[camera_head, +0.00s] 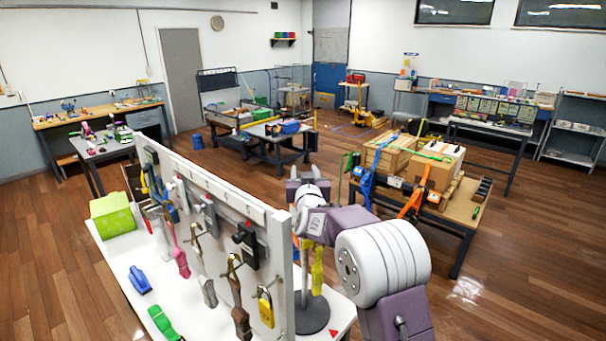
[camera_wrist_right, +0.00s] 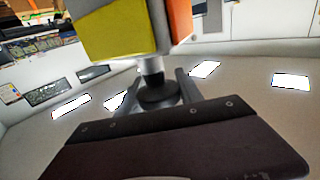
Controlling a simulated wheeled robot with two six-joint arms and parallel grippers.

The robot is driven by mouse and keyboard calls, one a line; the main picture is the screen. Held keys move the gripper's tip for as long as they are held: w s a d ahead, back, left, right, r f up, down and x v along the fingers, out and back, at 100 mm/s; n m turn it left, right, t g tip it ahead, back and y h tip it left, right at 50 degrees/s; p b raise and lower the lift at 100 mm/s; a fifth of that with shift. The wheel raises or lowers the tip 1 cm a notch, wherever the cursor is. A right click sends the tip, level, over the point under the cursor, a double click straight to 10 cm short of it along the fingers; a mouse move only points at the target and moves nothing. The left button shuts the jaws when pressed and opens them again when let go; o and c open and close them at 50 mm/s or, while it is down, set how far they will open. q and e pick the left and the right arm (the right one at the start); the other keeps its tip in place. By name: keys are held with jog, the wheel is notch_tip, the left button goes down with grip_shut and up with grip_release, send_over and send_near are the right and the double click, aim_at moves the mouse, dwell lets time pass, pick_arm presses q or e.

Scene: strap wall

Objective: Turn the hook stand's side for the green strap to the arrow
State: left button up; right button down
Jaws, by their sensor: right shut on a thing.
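The hook stand has a round dark base (camera_head: 312,313) on the white table at the right end of the pegboard; yellow straps (camera_head: 317,272) hang from it. My right gripper (camera_head: 308,188) is over the top of the stand and hides most of its head. In the right wrist view the gripper (camera_wrist_right: 158,92) is shut on the stand's dark knob (camera_wrist_right: 158,94). Beyond the knob is the stand's head, with a yellow side (camera_wrist_right: 112,32) and an orange side (camera_wrist_right: 180,18). No green side shows there. A small red arrow mark (camera_head: 333,332) lies beside the base. My left gripper is out of view.
The pegboard (camera_head: 262,215) with hanging tools and straps stands close left of the hook stand. A blue item (camera_head: 139,280) and a green item (camera_head: 163,322) lie on the white table. A table with strapped boxes (camera_head: 437,172) stands behind my right arm.

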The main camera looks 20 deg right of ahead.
jog(key=c, duration=0.9)
grip_release()
jog(key=shift+o, duration=0.5)
jog(key=shift+a, duration=0.1)
jog(key=shift+s+f+b, duration=0.15)
jog(key=shift+s+b, duration=0.15)
jog(key=shift+b, duration=0.05)
jog(key=b+v, duration=0.3)
jog(key=v, duration=0.5)
jog(key=shift+s, duration=0.15)
